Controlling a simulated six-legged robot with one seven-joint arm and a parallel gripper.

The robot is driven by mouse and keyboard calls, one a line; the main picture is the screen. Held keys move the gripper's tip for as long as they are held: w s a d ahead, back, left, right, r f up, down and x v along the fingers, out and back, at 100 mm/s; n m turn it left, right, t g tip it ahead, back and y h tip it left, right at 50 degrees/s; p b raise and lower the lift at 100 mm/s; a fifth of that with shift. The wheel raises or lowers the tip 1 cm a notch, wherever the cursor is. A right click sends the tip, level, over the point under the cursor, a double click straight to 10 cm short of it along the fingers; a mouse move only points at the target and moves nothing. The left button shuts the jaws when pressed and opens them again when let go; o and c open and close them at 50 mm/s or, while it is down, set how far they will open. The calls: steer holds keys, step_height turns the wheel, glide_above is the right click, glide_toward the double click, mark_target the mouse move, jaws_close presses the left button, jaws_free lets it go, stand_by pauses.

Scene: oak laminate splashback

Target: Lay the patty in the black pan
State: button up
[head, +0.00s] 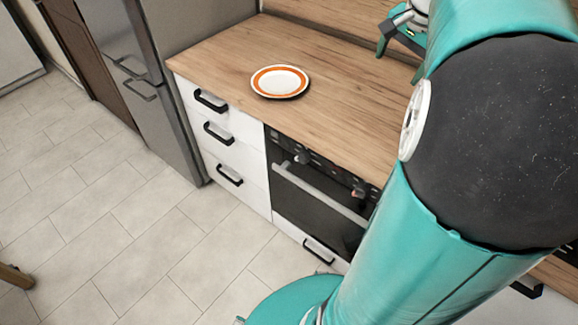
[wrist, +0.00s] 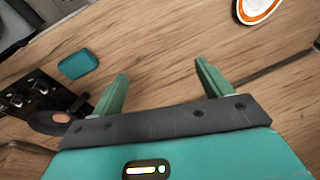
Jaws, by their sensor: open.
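My gripper (head: 399,58) is above the wooden counter at the upper right of the head view, partly cut off by my own arm. In the wrist view its two teal fingers (wrist: 161,72) are spread apart with only bare wood grain between them. My arm hides the right part of the counter in the head view.
A white plate with an orange ring (head: 280,81) lies empty on the counter (head: 225,58); it also shows in the wrist view (wrist: 257,8). A small teal block-like shape (wrist: 80,62) shows in the wrist view. An oven (head: 320,193) is below the counter.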

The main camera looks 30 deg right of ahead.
steer(key=s+a+f+n+t, duration=0.1)
steer(key=a+n, duration=0.4)
steer(key=a, duration=0.6)
steer(key=s+a+f+n, duration=0.4)
steer(key=a+n, duration=0.1)
steer(key=a, duration=0.6)
steer(key=s+a+f+n+t+y, duration=0.1)
steer(key=a+n, duration=0.4)
steer(key=a, duration=0.6)
step_height(320, 180, down, 2)
steer(key=shift+s+a+t, duration=0.25)
steer(key=shift+s+t, duration=0.05)
steer(key=shift+s, duration=0.6)
